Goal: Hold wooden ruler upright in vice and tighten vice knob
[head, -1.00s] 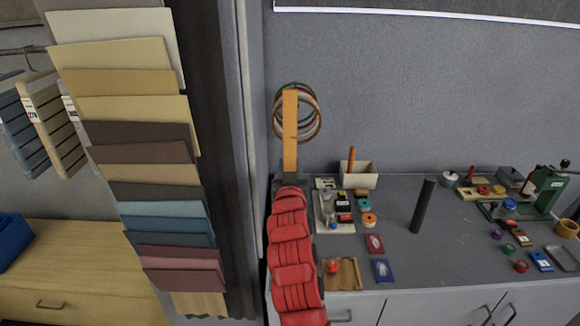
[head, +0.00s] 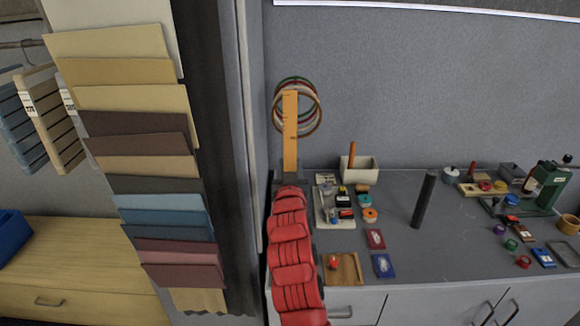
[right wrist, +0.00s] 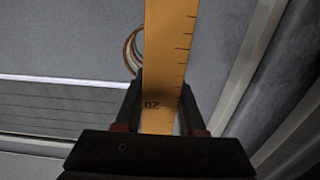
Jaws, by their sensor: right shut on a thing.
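The orange-yellow wooden ruler (head: 290,135) stands upright in the head view, above the far end of my red arm. My right gripper (head: 287,176) is shut on its lower part. In the right wrist view the ruler (right wrist: 165,60) runs between the two dark fingers of my gripper (right wrist: 160,115), with the mark 20 near the fingertips. A green device (head: 545,187) with a dark handle stands at the table's right end; I cannot tell whether it is the vice. My left gripper is not in view.
Hanging rings (head: 310,97) show behind the ruler. Hanging colour samples (head: 140,130) fill the left.

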